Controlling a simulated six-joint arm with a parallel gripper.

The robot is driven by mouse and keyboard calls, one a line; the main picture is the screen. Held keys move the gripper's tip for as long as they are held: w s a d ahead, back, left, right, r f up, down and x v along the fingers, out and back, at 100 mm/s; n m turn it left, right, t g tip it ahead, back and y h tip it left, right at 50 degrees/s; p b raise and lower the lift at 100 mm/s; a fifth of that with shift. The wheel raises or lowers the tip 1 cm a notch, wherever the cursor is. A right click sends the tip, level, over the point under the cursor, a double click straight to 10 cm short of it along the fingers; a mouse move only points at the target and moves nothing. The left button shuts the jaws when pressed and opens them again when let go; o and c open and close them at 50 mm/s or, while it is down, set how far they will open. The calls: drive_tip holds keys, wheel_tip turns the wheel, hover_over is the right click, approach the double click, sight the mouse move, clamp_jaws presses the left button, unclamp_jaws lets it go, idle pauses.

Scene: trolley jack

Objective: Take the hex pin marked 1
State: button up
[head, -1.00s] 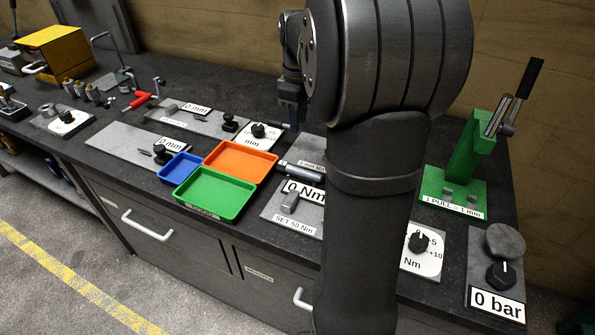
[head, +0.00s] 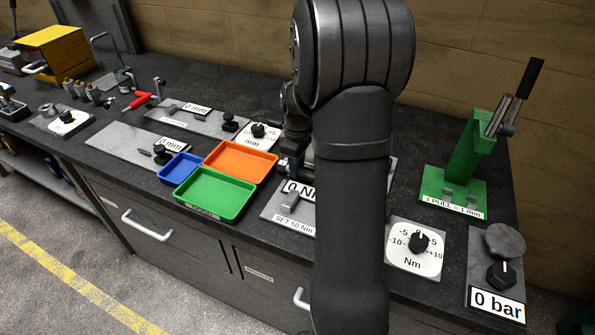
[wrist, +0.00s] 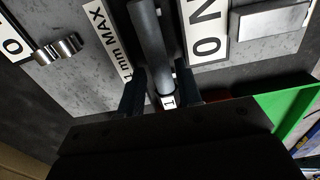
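My gripper (wrist: 158,88) is over the rod's near end, one finger on each side. The fingers look open, with a narrow gap at the left; contact at the right cannot be told. In the head view my gripper (head: 288,165) is right of the orange tray, and my arm hides most of the plate and rod.
The orange tray (head: 240,145), green tray (head: 214,212) and blue tray (head: 181,158) stand left of my gripper. A green press (head: 463,150) stands at the right. A dial card (head: 405,265) lies in front of it. Short metal cylinders (wrist: 58,50) show in the wrist view.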

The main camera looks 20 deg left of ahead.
drive_tip(key=shift+f, duration=0.55)
clamp_jaws()
drive_tip(key=shift+r, duration=0.1)
